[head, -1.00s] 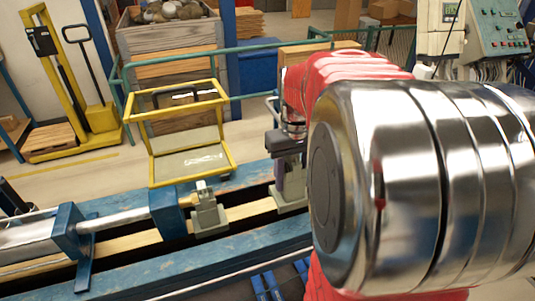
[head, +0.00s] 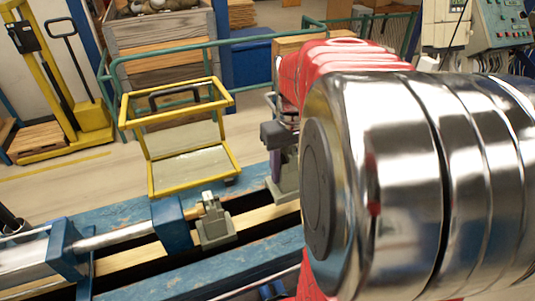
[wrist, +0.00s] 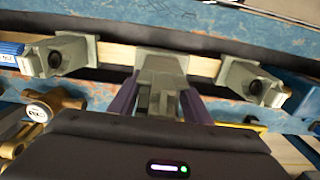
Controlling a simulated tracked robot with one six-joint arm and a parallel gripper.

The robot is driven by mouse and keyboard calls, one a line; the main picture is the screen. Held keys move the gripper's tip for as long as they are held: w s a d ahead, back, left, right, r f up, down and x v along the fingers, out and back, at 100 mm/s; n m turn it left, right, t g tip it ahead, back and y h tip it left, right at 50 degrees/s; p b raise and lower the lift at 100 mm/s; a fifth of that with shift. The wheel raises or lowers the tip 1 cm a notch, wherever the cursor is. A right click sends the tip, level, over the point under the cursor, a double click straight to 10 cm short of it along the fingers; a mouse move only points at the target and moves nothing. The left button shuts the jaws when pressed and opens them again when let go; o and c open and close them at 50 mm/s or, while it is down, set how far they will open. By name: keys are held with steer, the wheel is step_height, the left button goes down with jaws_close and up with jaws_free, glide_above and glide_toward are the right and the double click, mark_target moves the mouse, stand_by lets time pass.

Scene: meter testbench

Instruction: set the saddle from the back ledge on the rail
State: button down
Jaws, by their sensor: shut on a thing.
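My gripper (wrist: 160,105) is shut on a grey-green saddle (wrist: 163,66), with purple fingers on both sides of it. In the wrist view the held saddle is in line with the pale rail (wrist: 117,53), between two like saddles: one at left (wrist: 58,57) and one at right (wrist: 250,85). I cannot tell if the held saddle touches the rail. In the head view it shows low behind my wrist (head: 285,186), right of a saddle (head: 213,224) standing at the rail (head: 262,216). My arm hides the rail's right part.
Blue bench beams (head: 262,252) flank the rail, with a dark gap between. A blue clamp block (head: 170,221) is close left of the standing saddle. A yellow frame (head: 152,170) stands behind the bench. Brass fittings (wrist: 55,101) lie left of my gripper in the wrist view.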

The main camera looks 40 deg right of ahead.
mark_target(289, 153)
steer(key=shift+f, duration=2.85)
steer(key=shift+f, duration=0.55)
steer(key=shift+f, duration=0.65)
steer(key=shift+f, duration=0.35)
steer(key=c, duration=0.9)
jaws_free()
steer(key=shift+s, duration=0.1)
steer(key=shift+r, duration=7.1)
